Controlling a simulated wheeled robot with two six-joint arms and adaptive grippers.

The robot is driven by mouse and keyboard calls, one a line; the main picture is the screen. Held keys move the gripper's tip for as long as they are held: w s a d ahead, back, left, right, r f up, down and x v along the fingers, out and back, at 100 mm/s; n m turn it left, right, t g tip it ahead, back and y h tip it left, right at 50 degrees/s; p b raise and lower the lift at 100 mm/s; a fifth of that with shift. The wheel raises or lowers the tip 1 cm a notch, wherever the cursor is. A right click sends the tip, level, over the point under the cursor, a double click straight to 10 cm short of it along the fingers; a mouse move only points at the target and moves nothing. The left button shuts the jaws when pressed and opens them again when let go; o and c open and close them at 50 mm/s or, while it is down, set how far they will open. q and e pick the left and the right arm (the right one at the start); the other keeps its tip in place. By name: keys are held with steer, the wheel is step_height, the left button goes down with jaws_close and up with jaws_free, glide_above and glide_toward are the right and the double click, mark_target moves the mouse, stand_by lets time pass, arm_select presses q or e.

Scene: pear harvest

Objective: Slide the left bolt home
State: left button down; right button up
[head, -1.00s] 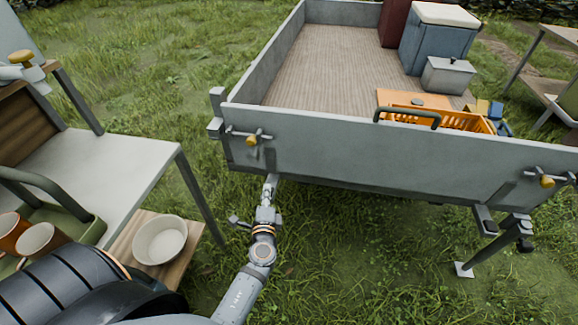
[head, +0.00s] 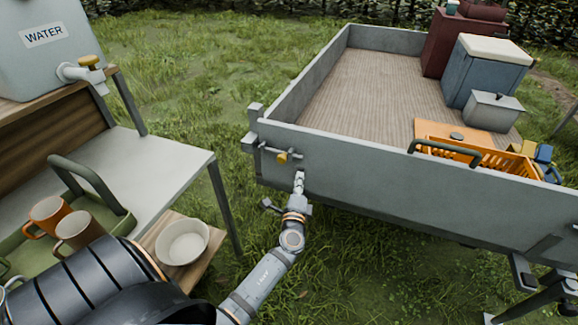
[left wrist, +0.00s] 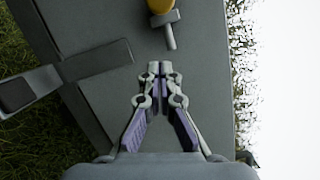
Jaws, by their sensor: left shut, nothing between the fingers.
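The left bolt (head: 283,157) sits near the left end of the grey tailboard (head: 400,180) of the trailer. It is a metal rod with a yellow knob, and its left part reaches toward the corner post. In the left wrist view the yellow knob (left wrist: 160,6) is at the top edge, partly cut off, with the rod's end just below it. My left gripper (head: 299,175) is shut and empty, a little below and right of the knob, apart from it. In the left wrist view its closed fingertips (left wrist: 160,68) point at the rod's end. My right gripper is not in view.
The trailer bed holds an orange crate (head: 490,152), a grey box (head: 492,110) and a blue cooler (head: 490,65). At left stands a table (head: 150,160) with a water container (head: 40,45), a green caddy with mugs and a white bowl (head: 182,240). Grass lies between table and trailer.

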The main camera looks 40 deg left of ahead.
arm_select(q)
steer(key=a, duration=0.1)
steer(key=w+a+p, duration=0.1)
steer(key=a, duration=0.1)
steer(key=a+r+p, duration=0.1)
steer(key=a, duration=0.1)
steer(key=shift+w+r, duration=0.1)
steer(key=shift+w, duration=0.1)
steer(key=a, duration=0.2)
steer(key=s+a, duration=0.1)
steer(key=a, duration=0.1)
steer(key=shift+a+b, duration=0.2)
steer(key=shift+b, duration=0.2)
